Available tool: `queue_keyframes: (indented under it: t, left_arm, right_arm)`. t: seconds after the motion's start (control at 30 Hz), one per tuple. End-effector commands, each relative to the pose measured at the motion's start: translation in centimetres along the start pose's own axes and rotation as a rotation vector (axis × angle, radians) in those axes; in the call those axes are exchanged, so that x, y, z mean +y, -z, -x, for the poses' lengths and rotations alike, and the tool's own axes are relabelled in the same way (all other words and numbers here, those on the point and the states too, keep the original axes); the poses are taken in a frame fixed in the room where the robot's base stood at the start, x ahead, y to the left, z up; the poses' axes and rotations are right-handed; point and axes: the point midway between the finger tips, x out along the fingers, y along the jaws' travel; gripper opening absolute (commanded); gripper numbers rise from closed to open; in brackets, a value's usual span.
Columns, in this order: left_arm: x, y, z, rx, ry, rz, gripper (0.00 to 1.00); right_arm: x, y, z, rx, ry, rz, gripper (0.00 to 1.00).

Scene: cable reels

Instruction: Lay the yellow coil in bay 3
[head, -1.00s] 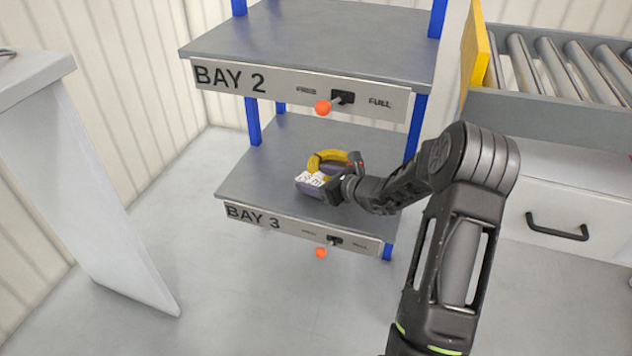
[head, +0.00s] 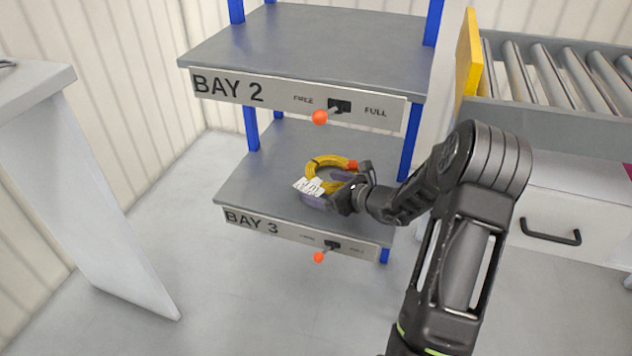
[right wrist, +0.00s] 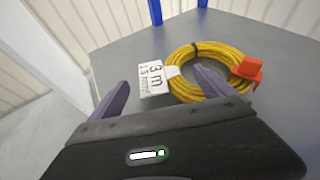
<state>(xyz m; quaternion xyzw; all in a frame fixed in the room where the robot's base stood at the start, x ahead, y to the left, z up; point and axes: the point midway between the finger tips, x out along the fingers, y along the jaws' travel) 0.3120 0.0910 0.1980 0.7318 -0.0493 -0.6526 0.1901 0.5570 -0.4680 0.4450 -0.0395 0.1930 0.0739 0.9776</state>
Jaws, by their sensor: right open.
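The yellow coil (head: 318,166) lies on the bay 3 shelf (head: 262,172), with a white tag (head: 308,187) and an orange plug. In the right wrist view the coil (right wrist: 222,60) lies flat on the grey shelf, its tag (right wrist: 151,77) reading 3 m. My right gripper (head: 338,186) is over the shelf at the coil's near right side. In the right wrist view its purple fingers (right wrist: 160,95) are spread apart with nothing gripped between them; one fingertip is close to the coil and tag. I cannot tell if it touches. My left gripper is not in view.
The bay 2 shelf (head: 310,45) is above bay 3. Each shelf front has a FREE/FULL lever with an orange knob: bay 2's (head: 320,117) and bay 3's (head: 318,257). A roller conveyor (head: 560,75) is at the right; a white table (head: 85,190) stands at the left.

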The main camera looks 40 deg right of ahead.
Motion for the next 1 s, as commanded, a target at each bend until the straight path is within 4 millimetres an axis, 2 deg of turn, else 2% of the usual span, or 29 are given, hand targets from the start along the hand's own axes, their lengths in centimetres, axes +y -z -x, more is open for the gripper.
queue_keyframes:
  t: [0.1,0.23,1.0]
  left_arm:
    - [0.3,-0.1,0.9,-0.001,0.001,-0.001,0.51]
    - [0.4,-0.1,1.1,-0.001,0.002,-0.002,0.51]
    - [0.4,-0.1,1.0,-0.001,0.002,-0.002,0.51]
  right_arm:
    - [-0.1,-0.3,2.0,0.001,0.002,0.000,0.92]
    - [0.0,-0.2,3.1,-0.001,0.001,0.001,0.92]
    - [0.0,0.0,3.2,-0.001,0.000,0.001,0.92]
